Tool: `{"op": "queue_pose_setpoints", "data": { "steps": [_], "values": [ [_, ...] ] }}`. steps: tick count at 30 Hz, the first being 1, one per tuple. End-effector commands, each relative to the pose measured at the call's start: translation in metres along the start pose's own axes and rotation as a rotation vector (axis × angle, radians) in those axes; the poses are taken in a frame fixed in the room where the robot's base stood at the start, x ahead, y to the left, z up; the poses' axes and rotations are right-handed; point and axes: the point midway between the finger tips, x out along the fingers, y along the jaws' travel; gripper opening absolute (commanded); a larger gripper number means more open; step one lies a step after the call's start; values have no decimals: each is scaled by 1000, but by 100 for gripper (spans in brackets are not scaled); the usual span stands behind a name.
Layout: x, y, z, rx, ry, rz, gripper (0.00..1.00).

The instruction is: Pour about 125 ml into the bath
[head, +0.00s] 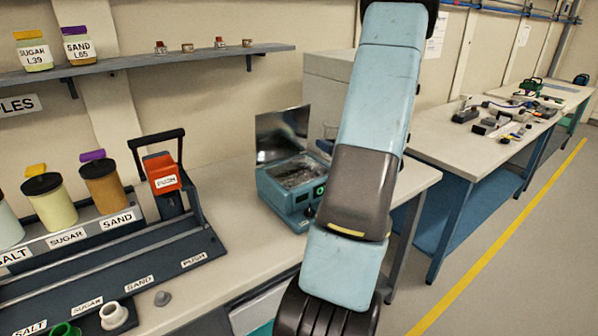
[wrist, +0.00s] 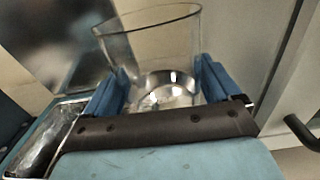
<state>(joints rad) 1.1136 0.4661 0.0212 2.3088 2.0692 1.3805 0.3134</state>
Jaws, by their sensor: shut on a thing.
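The bath is a light blue box (head: 292,190) on the bench in the head view, its lid (head: 282,135) standing open at the back. Its inside looks grey and shiny. In the wrist view, part of the bath (wrist: 45,140) shows at the lower left. My gripper (wrist: 163,88) is shut on a clear glass beaker (wrist: 155,48), with a blue finger on each side. The beaker looks clear with bright reflections near its bottom; I cannot tell the liquid level. In the head view my arm hides the gripper and most of the beaker.
A rack (head: 120,255) with salt, sugar and sand jars and a red PUSH block (head: 161,172) stands left of the bath. A wall shelf (head: 150,62) holds small jars. A grey box (head: 328,80) stands behind my arm. Another bench (head: 450,140) with tools is at right.

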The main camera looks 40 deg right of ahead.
Motion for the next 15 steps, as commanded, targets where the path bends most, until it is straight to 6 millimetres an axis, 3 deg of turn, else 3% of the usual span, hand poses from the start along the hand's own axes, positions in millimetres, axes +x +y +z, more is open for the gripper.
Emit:
{"op": "queue_pose_setpoints", "data": {
  "steps": [15],
  "values": [
    [-1, 8, 6, -190, -1, 0, 50]
  ]
}}
